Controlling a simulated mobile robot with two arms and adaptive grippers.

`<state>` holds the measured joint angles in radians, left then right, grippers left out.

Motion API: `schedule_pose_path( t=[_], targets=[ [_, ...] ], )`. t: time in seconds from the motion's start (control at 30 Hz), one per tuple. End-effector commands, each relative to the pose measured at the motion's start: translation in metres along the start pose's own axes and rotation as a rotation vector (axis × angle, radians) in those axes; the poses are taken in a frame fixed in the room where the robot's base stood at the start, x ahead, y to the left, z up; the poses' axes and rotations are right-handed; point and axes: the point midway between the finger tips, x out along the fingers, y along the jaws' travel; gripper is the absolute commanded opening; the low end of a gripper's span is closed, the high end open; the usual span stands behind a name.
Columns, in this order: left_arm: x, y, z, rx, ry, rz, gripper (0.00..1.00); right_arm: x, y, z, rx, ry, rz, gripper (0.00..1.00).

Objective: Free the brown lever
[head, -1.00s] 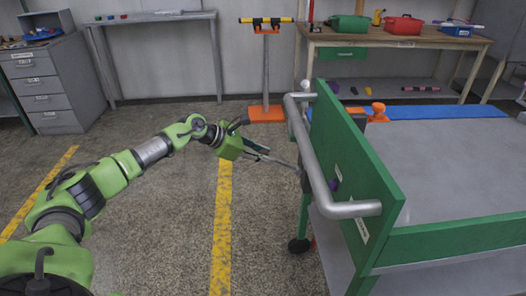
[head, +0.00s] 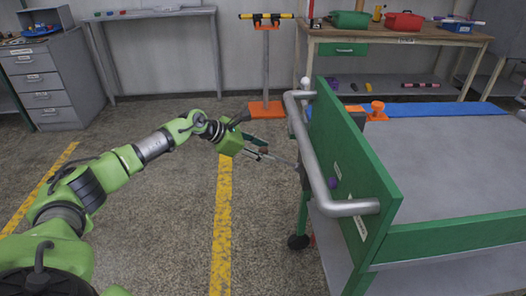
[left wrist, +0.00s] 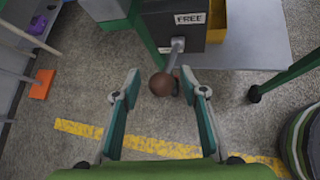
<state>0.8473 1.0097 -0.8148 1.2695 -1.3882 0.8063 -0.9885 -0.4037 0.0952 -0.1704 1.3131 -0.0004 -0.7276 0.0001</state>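The brown lever has a round brown knob (left wrist: 161,84) on a grey rod (left wrist: 175,55). The rod comes out of a dark box (left wrist: 208,22) with a label reading FREE, seen in the left wrist view. My left gripper (left wrist: 160,72) is open, with one green finger on each side of the knob. The knob shows between the fingertips, and no finger visibly touches it. In the head view my left gripper (head: 262,150) is beside the green trolley's handle end, and the lever's rod (head: 285,161) shows beyond the fingers. My right gripper is not in view.
The green trolley (head: 375,190) has a grey bent handle (head: 318,165) above the lever. A yellow bin (left wrist: 215,20) is beside the box. An orange-based stand (head: 266,110) is behind, a drawer cabinet (head: 55,85) far left. The floor left of the trolley is clear.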

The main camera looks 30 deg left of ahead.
Motion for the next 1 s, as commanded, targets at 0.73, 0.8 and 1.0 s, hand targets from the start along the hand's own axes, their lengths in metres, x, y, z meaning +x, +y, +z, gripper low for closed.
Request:
schedule_pose_path(
  t=[0.73, 0.8, 1.0],
  targets=[
    [-0.093, 0.0, -0.002, 0.0, 0.002, 0.001, 0.39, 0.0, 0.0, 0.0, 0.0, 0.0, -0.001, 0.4],
    [-0.104, 0.0, -0.002, 0.0, 0.002, 0.0, 0.39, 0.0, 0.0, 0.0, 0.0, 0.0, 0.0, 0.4],
    [-0.119, -0.001, -0.001, -0.001, 0.001, -0.001, 0.39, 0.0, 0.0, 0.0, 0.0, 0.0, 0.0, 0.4]
  ],
)
